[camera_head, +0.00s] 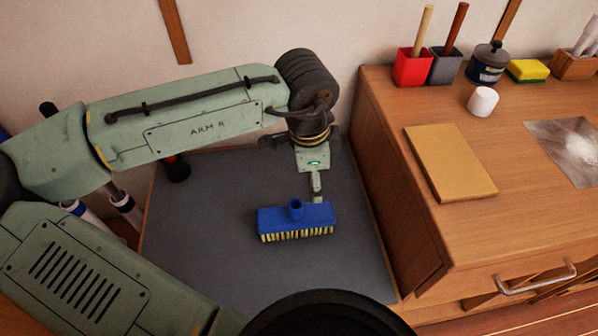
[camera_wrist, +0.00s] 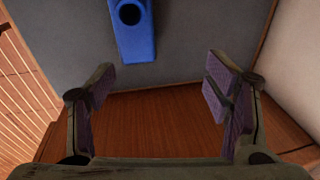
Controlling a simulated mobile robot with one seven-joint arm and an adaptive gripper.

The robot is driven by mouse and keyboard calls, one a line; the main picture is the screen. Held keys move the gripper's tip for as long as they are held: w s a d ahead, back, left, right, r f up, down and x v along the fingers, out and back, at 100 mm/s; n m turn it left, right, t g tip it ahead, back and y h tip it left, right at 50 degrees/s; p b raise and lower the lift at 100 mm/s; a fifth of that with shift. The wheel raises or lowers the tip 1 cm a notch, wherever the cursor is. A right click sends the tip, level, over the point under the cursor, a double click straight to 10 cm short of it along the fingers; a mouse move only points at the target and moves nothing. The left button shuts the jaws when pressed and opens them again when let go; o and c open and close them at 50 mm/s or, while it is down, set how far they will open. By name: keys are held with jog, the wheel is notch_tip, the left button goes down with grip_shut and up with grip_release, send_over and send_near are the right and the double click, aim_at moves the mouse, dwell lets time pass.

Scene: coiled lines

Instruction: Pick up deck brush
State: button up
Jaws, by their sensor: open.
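The deck brush (camera_head: 296,219) is a blue block with a round socket on top and pale yellow bristles below. It lies on the dark grey mat, socket up. In the wrist view the brush (camera_wrist: 133,35) shows at the top, cut off by the frame edge, beyond the fingertips and left of centre. My gripper (camera_wrist: 160,85) is open, with nothing between its two fingers. In the head view my gripper (camera_head: 316,188) is just behind the right part of the brush. I cannot tell there whether it touches the brush.
A wooden cabinet (camera_head: 380,180) stands close on the right. Its top holds a tan board (camera_head: 450,162), a white cup (camera_head: 482,101), red (camera_head: 412,68) and grey (camera_head: 445,66) pots, a dark tin (camera_head: 487,65) and a sponge (camera_head: 527,70). The grey mat (camera_head: 200,230) is clear around the brush.

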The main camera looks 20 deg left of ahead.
aim_at(296, 206)
jog(key=s+a+f+g, duration=0.2)
jog(key=s, duration=0.1)
jog(key=shift+s+a+f+n+y, duration=0.2)
jog(key=shift+a+f+n+y, duration=0.1)
jog(key=shift+f+n, duration=0.1)
notch_tip(296, 206, down, 5)
jog(key=shift+s+r, duration=0.1)
jog(key=shift+r, duration=0.05)
jog(key=shift+w+a+f, duration=0.1)
jog(key=shift+f, duration=1.3)
jog(key=shift+w+f, duration=0.1)
jog(key=shift+f, duration=1.25)
jog(key=c, duration=1.5)
